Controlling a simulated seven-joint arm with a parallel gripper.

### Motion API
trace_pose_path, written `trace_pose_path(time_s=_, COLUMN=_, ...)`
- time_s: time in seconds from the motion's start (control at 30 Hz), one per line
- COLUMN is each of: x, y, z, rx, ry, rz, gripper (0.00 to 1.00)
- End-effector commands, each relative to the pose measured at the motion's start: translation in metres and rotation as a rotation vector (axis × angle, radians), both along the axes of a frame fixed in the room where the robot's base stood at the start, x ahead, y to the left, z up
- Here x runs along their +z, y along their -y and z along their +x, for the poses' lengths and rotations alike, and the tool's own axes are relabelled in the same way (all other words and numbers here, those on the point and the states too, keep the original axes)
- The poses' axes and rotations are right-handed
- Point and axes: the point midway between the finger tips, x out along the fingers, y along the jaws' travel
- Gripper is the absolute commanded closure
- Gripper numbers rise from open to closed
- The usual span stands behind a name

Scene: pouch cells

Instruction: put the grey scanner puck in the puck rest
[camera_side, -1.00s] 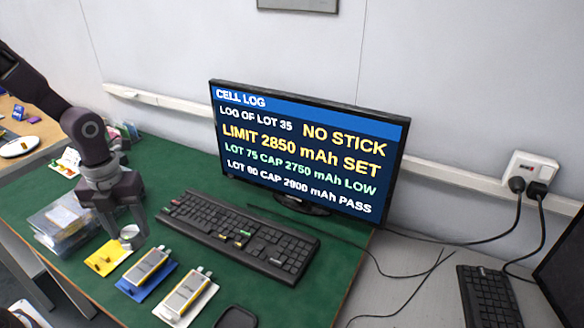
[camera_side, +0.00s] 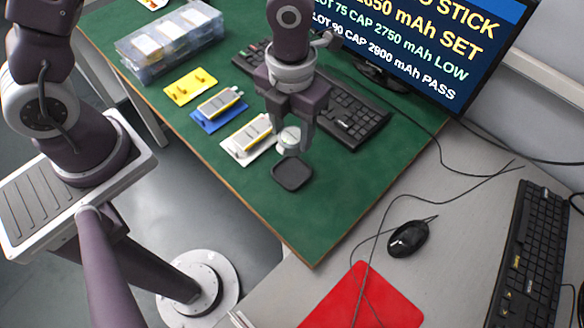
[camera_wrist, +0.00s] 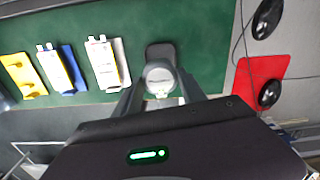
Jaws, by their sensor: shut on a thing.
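The grey scanner puck (camera_side: 289,137) is pale and round, held between the fingers of my gripper (camera_side: 290,143). In the wrist view the puck (camera_wrist: 160,73) also shows between the fingertips (camera_wrist: 160,88). The puck rest (camera_side: 292,175) looks like a dark, rounded square pad on the green mat. In the side view it lies just in front of the held puck, and nothing is on it. In the wrist view the rest (camera_wrist: 161,50) shows just beyond the puck. The puck appears above the mat; its exact height is hard to tell.
A white plate (camera_side: 235,150) and a blue plate (camera_side: 204,124), each with a pouch cell, lie left of my gripper, with a yellow plate (camera_side: 183,97) beyond. A keyboard (camera_side: 350,122) and monitor stand behind. A mouse (camera_side: 408,238) and red pad (camera_side: 350,305) are at right.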

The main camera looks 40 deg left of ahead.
Motion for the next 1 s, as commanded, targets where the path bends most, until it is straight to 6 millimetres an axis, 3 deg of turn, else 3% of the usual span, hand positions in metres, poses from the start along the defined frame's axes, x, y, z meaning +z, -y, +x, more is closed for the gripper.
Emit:
trace_pose_path(time_s=0.13, x=-0.036, y=0.002, z=-0.003, rx=-0.008, ry=-0.007, rz=0.004, gripper=0.96)
trace_pose_path(time_s=0.43, x=-0.09, y=0.002, z=-0.002, rx=-0.006, ry=-0.004, rz=0.002, gripper=0.96)
trace_pose_path(time_s=0.83, x=-0.099, y=0.002, z=-0.001, rx=-0.005, ry=-0.001, rz=0.001, gripper=0.96)
trace_pose_path(time_s=0.87, x=-0.099, y=0.001, z=-0.001, rx=-0.005, ry=-0.001, rz=0.001, gripper=0.48)
trace_pose_path(time_s=0.93, x=-0.099, y=0.001, z=-0.001, rx=-0.005, ry=-0.001, rz=0.001, gripper=0.34)
trace_pose_path(time_s=1.0, x=-0.099, y=0.001, z=-0.001, rx=-0.005, ry=-0.001, rz=0.001, gripper=0.3)
